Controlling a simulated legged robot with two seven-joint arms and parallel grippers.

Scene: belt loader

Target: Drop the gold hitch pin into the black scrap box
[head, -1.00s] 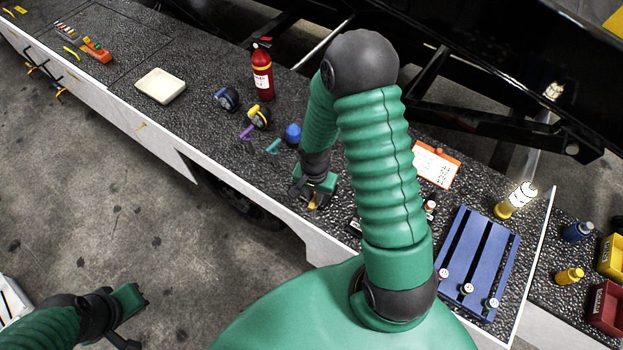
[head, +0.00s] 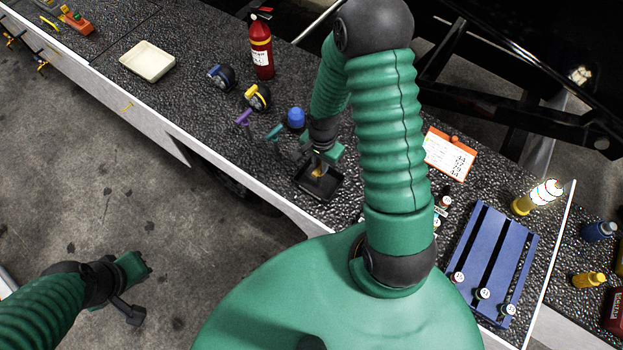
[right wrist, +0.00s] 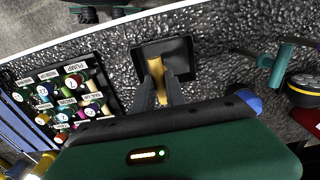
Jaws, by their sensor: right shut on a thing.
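My right gripper (head: 318,160) is shut on the gold hitch pin (head: 317,171), which hangs down from the fingertips. The black scrap box (head: 331,192) is a small open tray on the dark speckled bench top, right below the pin. In the right wrist view the pin (right wrist: 157,70) shows between the fingers, in front of the box (right wrist: 180,47) and within its outline. I cannot tell whether the pin touches the box floor. My left gripper (head: 140,285) hangs empty over the floor at lower left, and its jaw opening is unclear.
Purple (head: 243,117) and teal (head: 273,133) handled tools and a blue-topped item (head: 296,118) stand close to the box. A fire extinguisher (head: 260,48) and cream tray (head: 147,61) stand farther off.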

